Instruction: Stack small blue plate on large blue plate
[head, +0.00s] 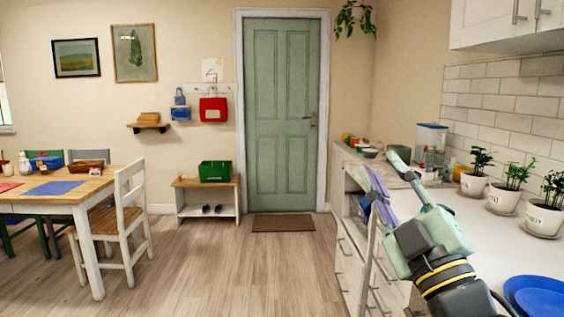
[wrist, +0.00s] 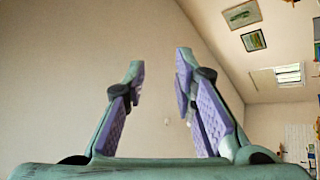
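Blue plates (head: 540,301) lie on the white counter in the bottom right corner of the head view, partly cut off by the frame edge. Two rims show, overlapping in the picture. I cannot tell from here which is the small plate, which is the large one, or whether one rests on the other. My gripper (head: 381,164) is held in the air over the counter's left edge, well to the left of the plates and apart from them. No plate shows there.
Several potted plants (head: 509,189) stand along the tiled wall on the counter. A clear-sided container (head: 431,140) and small items stand at the counter's far end. The counter (head: 470,230) is bare between my gripper and the plates. White cabinets (head: 500,22) hang above.

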